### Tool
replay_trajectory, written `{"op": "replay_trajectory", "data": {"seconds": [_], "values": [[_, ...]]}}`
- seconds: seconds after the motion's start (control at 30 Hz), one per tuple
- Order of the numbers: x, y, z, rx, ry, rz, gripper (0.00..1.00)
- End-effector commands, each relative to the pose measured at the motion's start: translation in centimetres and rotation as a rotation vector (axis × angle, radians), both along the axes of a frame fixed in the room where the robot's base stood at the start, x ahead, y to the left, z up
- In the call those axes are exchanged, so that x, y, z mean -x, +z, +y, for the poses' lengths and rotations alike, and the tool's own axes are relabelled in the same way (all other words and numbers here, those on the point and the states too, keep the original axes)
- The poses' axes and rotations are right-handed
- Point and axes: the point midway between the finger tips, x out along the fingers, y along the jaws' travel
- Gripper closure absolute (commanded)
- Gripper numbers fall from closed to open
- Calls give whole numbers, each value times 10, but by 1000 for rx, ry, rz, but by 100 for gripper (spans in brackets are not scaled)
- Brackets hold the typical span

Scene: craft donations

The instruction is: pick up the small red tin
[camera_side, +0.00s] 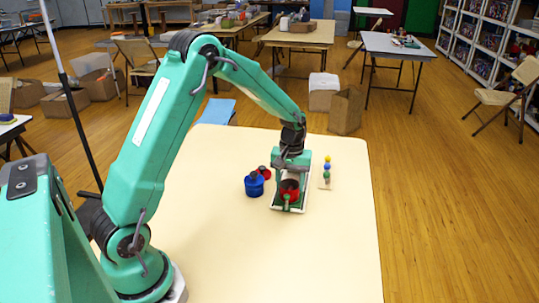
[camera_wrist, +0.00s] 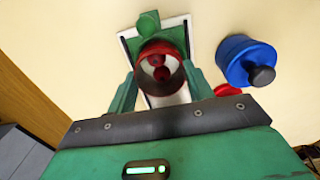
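The small red tin (camera_wrist: 148,48) is round and open at the top, with a pale inside and dark red spots in it. It stands upright or nearly so between the two fingers of my gripper (camera_wrist: 160,72), which meet its left and right sides. In the side view, the red tin (camera_side: 289,187) shows below my gripper (camera_side: 290,172), over a small white-rimmed tray (camera_side: 275,203). I cannot tell whether its base touches the tray. The gap at the fingers' contact is too small to see clearly.
A green piece (camera_wrist: 147,22) lies on the tray beside the tin. A blue tin with a dark knob (camera_wrist: 238,52) stands close by on the right. A red round thing (camera_wrist: 228,90) is partly hidden there. A stack of coloured beads (camera_side: 327,169) stands right of the tray. The front tabletop (camera_side: 290,260) is clear.

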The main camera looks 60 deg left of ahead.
Motion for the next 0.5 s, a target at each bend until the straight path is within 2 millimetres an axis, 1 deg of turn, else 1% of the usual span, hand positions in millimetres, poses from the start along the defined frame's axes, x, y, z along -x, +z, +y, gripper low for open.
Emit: {"op": "replay_trajectory", "data": {"seconds": [0.17, 0.5], "values": [[0, 2, 0, 0, 0, -1, 63], [-1, 19, 0, -1, 0, -2, 63]]}}
